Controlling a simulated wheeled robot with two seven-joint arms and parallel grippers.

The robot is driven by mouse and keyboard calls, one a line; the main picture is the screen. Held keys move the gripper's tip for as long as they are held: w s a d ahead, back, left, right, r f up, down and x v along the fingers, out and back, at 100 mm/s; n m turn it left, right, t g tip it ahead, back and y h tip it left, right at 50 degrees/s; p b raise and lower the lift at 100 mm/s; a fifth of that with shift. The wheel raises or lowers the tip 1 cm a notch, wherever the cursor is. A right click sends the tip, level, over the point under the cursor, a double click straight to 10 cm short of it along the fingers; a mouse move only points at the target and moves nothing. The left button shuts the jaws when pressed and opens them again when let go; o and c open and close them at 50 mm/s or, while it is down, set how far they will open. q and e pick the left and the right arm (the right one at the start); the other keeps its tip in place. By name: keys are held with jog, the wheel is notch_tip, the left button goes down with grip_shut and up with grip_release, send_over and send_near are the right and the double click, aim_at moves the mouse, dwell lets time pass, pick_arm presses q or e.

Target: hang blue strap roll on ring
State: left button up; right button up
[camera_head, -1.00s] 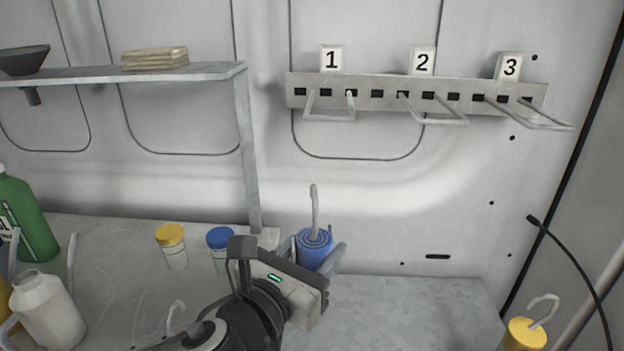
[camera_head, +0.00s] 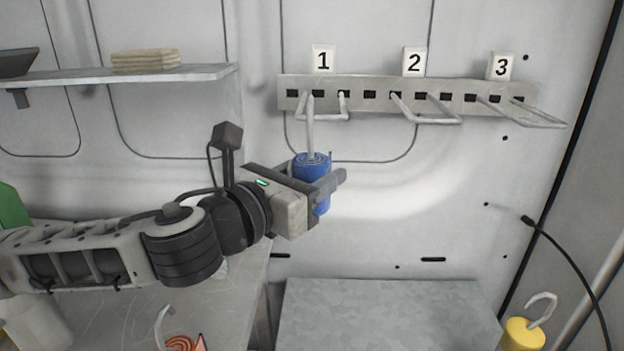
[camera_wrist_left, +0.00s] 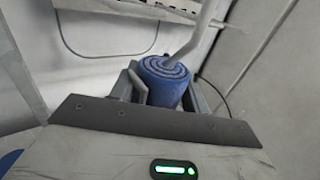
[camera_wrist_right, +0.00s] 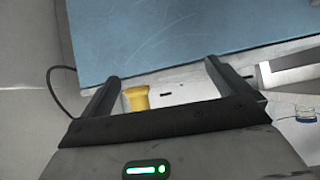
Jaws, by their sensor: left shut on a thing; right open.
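The blue strap roll (camera_head: 318,166) is held upright in my left gripper (camera_head: 328,182), just below the ring under label 1. A grey hook rod (camera_head: 310,132) rises from its top and overlaps the ring (camera_head: 328,117) in the head view; I cannot tell whether it touches. In the left wrist view the roll (camera_wrist_left: 165,82) shows its spiral top between the fingers, with the rod leaning up right. My right gripper (camera_wrist_right: 160,80) is open and empty in the right wrist view, with a yellow roll (camera_wrist_right: 137,98) visible beyond its fingers. The right gripper is outside the head view.
The grey wall rail (camera_head: 365,95) carries two more wire rings under labels 2 (camera_head: 428,118) and 3 (camera_head: 530,118). A shelf (camera_head: 180,75) is at left. A yellow roll with hook (camera_head: 524,334) stands lower right. An orange roll (camera_head: 185,343) is at the bottom. A black cable (camera_head: 565,258) hangs at right.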

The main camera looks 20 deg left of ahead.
pick_arm(q)
jog(key=w+a+f+b, duration=0.2)
jog(key=w+f+b, duration=0.1)
jog(key=w, duration=0.4)
pick_arm(e)
jog(key=shift+w+a+f, duration=0.2)
jog(key=shift+a+f, duration=0.05)
jog(key=shift+f, duration=0.4)
jog(key=shift+s, duration=0.1)
pick_arm(q)
jog(key=o, duration=1.2)
